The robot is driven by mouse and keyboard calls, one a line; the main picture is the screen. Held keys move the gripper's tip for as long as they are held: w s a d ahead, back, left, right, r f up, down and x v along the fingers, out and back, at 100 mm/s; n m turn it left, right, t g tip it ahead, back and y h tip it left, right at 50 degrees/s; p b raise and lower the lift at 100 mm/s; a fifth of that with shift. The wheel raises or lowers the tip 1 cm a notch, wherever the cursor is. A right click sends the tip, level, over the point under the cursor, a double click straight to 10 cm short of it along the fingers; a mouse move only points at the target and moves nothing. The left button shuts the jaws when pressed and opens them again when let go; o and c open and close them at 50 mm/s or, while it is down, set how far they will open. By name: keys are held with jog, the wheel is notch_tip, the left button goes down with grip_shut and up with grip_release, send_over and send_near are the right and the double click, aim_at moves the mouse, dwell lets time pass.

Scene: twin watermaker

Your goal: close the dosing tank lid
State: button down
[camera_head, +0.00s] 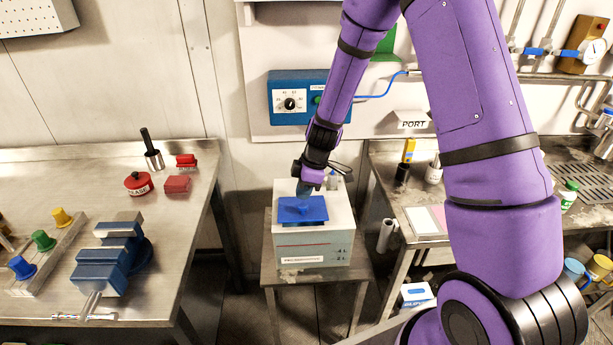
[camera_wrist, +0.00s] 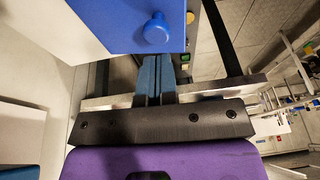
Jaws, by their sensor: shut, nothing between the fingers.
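The dosing tank (camera_head: 340,238) is a white box with level marks on its front, standing on a small metal table. Its blue lid (camera_head: 318,212) lies over the left part of the tank's top and looks flat or nearly so; I cannot tell whether it is fully seated. In the wrist view the lid (camera_wrist: 112,18) shows a round blue knob (camera_wrist: 156,33), with the white tank wall (camera_wrist: 55,30) to the left. My gripper (camera_head: 303,194) points down just above the far part of the lid. Its blue-grey fingers (camera_wrist: 158,62) are together and empty, near the lid's edge; contact is unclear.
A blue control box (camera_head: 297,97) with a dial is on the wall behind the tank. The left bench (camera_head: 75,180) holds a blue vise (camera_head: 108,262) and red items. The right bench (camera_head: 390,185) holds bottles and paper. Narrow gaps separate the tank table from both benches.

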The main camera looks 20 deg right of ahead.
aim_at(301, 217)
jog(key=shift+s+f, duration=0.15)
jog(key=shift+f, duration=1.1)
jog(key=shift+s+a+f, duration=0.15)
jog(key=shift+s+f, duration=0.25)
jog(key=shift+f, duration=0.2)
jog(key=shift+s+a+f, duration=0.1)
jog(key=shift+s+f, duration=0.25)
jog(key=shift+f, duration=0.2)
